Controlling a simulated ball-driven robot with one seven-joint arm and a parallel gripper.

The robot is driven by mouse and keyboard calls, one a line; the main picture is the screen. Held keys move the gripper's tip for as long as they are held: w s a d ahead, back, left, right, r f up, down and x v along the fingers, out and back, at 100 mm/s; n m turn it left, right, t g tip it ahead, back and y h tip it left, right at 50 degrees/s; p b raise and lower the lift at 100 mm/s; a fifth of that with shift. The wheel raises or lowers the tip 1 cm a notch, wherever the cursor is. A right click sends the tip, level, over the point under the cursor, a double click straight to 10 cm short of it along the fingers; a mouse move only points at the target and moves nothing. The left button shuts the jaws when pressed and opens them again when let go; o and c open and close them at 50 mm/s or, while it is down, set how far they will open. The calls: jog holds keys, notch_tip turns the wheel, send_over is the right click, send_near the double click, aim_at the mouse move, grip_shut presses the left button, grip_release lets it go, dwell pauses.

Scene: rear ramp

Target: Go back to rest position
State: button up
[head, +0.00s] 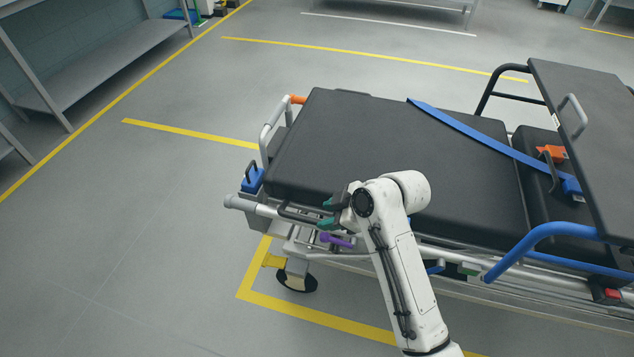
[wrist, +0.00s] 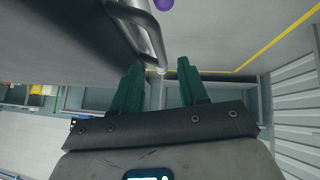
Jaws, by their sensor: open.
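My gripper (head: 326,213) is at the near side of a stretcher with a black mattress (head: 390,145), close to its side rail. In the wrist view my gripper (wrist: 158,82) shows two green fingers standing apart, with nothing held between them. A grey metal rail (wrist: 148,38) of the stretcher passes just beyond the fingertips; I cannot tell whether they touch it. A purple handle (head: 335,240) sits below the gripper on the stretcher frame, and a purple end (wrist: 162,4) shows at the top of the wrist view.
A blue strap (head: 470,127) crosses the mattress. A dark raised panel (head: 590,120) and a blue curved rail (head: 535,242) are at the right. A wheel (head: 297,281) stands by yellow floor lines. A grey shelf (head: 110,65) is at the upper left. The floor at left is clear.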

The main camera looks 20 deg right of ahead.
jog(key=s+d+m+g+h+p, duration=0.1)
jog(key=s+d+m+p, duration=0.2)
jog(key=s, duration=0.7)
jog(key=s+d+r+m+g+h+p, duration=0.1)
jog(key=s+m, duration=0.4)
jog(key=s, duration=0.6)
jog(key=s+d+r+m+g+h+p, duration=0.1)
jog(key=s+d+m+g+h+p, duration=0.2)
jog(key=s, duration=0.8)
jog(key=shift+s+d+r+m+p, duration=0.25)
jog(key=shift+d+m+p, duration=0.25)
jog(key=shift+d+p, duration=0.6)
jog(key=shift+d, duration=0.1)
jog(key=shift+c, duration=0.2)
